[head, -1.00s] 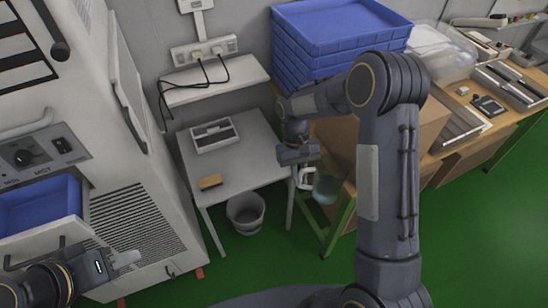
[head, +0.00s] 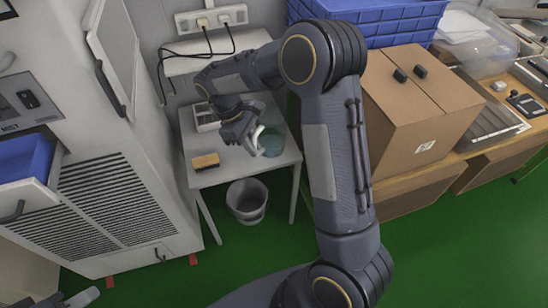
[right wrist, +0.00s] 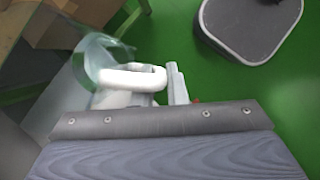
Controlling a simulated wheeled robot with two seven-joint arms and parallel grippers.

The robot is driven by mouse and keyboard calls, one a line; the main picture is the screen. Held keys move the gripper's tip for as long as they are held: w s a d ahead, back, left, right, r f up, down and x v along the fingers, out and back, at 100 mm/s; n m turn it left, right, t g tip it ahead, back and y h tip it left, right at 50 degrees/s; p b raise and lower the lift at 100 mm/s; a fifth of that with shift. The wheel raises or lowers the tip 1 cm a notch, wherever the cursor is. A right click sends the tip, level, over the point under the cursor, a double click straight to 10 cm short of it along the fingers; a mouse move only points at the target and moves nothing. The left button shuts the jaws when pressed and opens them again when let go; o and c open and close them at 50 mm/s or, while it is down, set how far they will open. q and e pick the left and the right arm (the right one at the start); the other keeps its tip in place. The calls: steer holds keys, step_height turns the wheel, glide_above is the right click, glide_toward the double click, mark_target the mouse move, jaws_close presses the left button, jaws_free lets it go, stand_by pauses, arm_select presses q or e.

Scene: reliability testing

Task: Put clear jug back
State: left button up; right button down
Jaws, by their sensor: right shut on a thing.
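The clear jug (head: 272,142) is a see-through, greenish vessel with a white handle. My right gripper (head: 254,138) is shut on that handle, and the jug is at the right front part of the small white table (head: 235,172). I cannot tell whether its base touches the tabletop. In the right wrist view the jug (right wrist: 90,57) shows at upper left, its white handle at the fingers. Only a pale tip of my left gripper (head: 80,297) shows at the bottom left edge; its opening is hidden.
A brush (head: 205,161) and a white divided tray (head: 206,117) are on the small table. A waste bin (head: 246,200) stands below. A cardboard box (head: 415,110) and blue crates (head: 375,28) are to the right. A white cabinet (head: 120,180) is at left.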

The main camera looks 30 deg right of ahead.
mark_target(273, 143)
steer(key=d+f+n+t+b, duration=0.1)
steer(key=d+n+b, duration=0.1)
steer(key=n+b, duration=0.2)
steer(key=d+f+n+t+h+b, duration=0.1)
steer(key=d+f+n+t+b, duration=0.1)
steer(key=n+b, duration=0.2)
steer(key=d+f+n+t+b, duration=0.2)
steer(key=n+b, duration=0.3)
steer(key=b, duration=0.4)
steer(key=shift+s, duration=0.15)
steer(key=shift+s+d+r+n+b, duration=0.1)
steer(key=shift+d+n+b, duration=0.2)
steer(key=shift+n+b, duration=0.5)
steer(key=shift+d, duration=0.25)
steer(key=w+d+f+b, duration=0.5)
steer(key=w+d+f, duration=0.2)
steer(key=d+f, duration=0.4)
steer(key=shift+w+f, duration=0.35)
steer(key=shift+f, duration=0.45)
steer(key=shift+d+f, duration=0.1)
steer(key=c, duration=1.5)
jaws_free()
steer(key=shift+f, duration=0.1)
steer(key=shift+o, duration=0.2)
